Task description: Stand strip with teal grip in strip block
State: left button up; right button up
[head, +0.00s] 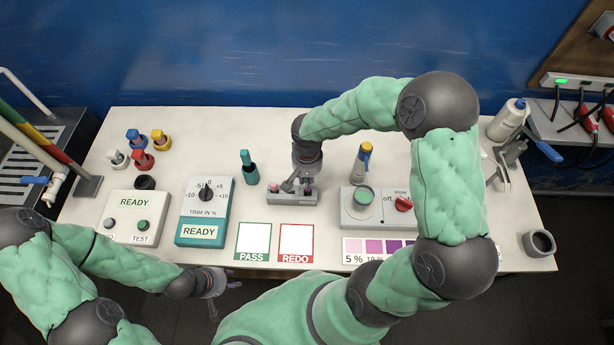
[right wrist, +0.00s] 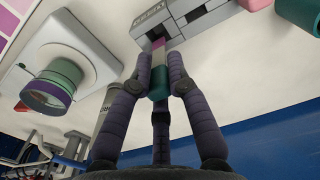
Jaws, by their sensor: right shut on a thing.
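The strip with the teal grip (right wrist: 158,84) is between the fingers of my right gripper (right wrist: 166,78) in the right wrist view. Its pink-purple end points at the grey strip block (right wrist: 186,22) and reaches a dark slot. I cannot tell how deep the end sits. In the head view, my right gripper (head: 300,182) is over the strip block (head: 282,198) and hides part of it. My left gripper (head: 222,288) is empty, with spread fingers, off the table's front edge.
A teal bottle-like item (head: 250,170) stands left of the block. A white device (head: 352,221) with a round cup and red knob stands right, a yellow-capped bottle (head: 362,160) behind it. PASS (head: 253,242) and REDO (head: 296,243) cards lie in front.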

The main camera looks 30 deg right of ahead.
jog(key=shift+f+b, duration=1.85)
jog(key=shift+f, duration=0.35)
jog(key=o, duration=0.9)
notch_tip(320, 180, up, 12)
jog(key=shift+r, duration=0.1)
